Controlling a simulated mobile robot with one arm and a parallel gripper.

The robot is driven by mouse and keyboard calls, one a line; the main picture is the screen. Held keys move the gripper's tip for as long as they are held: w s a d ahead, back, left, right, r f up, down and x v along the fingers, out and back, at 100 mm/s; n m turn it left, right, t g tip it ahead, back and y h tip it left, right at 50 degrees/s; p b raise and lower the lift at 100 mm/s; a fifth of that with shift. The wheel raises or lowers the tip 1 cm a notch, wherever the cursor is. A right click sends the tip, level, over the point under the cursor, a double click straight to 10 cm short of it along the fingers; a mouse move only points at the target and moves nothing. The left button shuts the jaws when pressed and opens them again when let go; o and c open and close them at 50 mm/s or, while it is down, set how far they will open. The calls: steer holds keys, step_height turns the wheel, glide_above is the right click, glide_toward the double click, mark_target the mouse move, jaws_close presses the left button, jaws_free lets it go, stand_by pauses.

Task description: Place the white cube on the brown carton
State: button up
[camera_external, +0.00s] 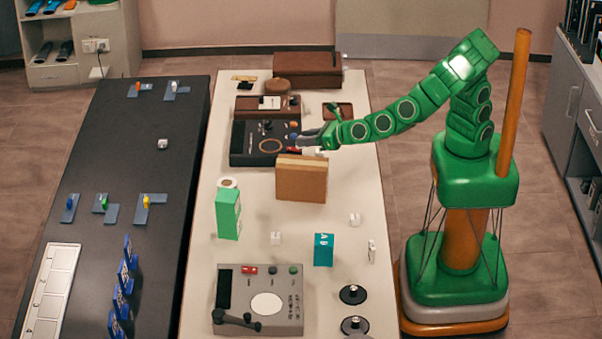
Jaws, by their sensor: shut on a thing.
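The brown carton (300,183) stands upright on the light table, near its middle. My gripper (306,138) is at the far side of the carton's top, reaching in from the right. It is shut on a small white thing (313,151), which looks like the white cube. The cube is partly hidden by the gripper and shows just over the carton's back top edge. Whether it touches the carton cannot be told from this view.
Other small white cubes stand on the light table (276,238) (354,219) and the dark table (163,144). A green carton (228,214) and a teal box (323,249) stand nearer. A black device (256,150) lies behind the brown carton, and a grey console (262,300) is in front.

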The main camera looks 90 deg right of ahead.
mark_target(307, 164)
steer(key=shift+f, duration=3)
steer(key=shift+f, duration=0.1)
steer(key=o, duration=1)
steer(key=shift+v, duration=6.05)
